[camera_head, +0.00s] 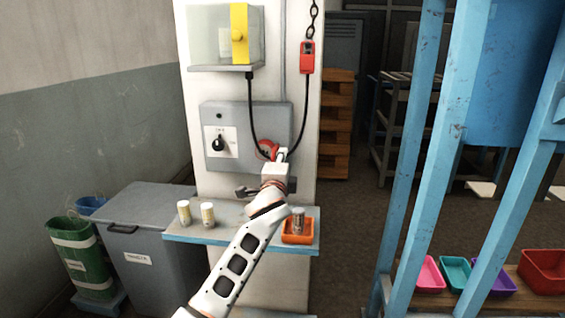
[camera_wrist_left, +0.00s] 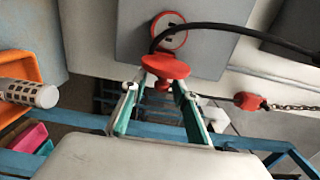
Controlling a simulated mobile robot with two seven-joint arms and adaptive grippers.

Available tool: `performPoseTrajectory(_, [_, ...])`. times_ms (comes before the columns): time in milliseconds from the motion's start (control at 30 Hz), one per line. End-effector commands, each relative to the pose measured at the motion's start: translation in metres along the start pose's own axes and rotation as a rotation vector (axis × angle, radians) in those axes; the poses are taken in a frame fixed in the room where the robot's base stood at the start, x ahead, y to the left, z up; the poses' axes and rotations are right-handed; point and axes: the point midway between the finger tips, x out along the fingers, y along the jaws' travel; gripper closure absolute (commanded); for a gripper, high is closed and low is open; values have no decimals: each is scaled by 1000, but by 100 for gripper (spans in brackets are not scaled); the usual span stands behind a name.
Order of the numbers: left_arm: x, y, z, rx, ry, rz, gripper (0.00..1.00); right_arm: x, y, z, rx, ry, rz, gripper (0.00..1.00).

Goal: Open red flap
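A grey wall box (camera_head: 222,130) carries a black rotary switch (camera_head: 218,144) and, at its lower right, a red round part (camera_head: 265,147), partly hidden by my left gripper (camera_head: 281,155). In the left wrist view a red-rimmed round fitting (camera_wrist_left: 169,33) lies on the grey panel. A red dish-shaped piece (camera_wrist_left: 166,67), which looks like the flap, stands out in front of it with a small red knob below. The left gripper (camera_wrist_left: 157,88) is open, its green-padded fingers on either side of this knob with gaps visible. Contact cannot be told. The right gripper is not in view.
A black cable (camera_wrist_left: 235,29) crosses close by the red fitting. A red pendant (camera_head: 307,57) hangs on a chain. Below, a shelf (camera_head: 240,236) bears two pale cans (camera_head: 184,212) and an orange tray (camera_head: 287,236) holding another can. Blue posts (camera_head: 420,140) stand at the right.

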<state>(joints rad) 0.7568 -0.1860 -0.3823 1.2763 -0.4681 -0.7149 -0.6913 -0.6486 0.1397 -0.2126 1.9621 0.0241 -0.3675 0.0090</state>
Motion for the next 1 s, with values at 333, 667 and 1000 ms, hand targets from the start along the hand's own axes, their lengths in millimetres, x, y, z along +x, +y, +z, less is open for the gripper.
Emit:
performPoseTrajectory(333, [-1,-2,0,0,0,-3,70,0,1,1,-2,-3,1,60])
performPoseTrajectory(667, [-36,0,0,-2,1,-2,70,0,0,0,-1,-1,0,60])
performPoseTrajectory(1000, [-72,-1,0,-1,1,-2,70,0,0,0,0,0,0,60])
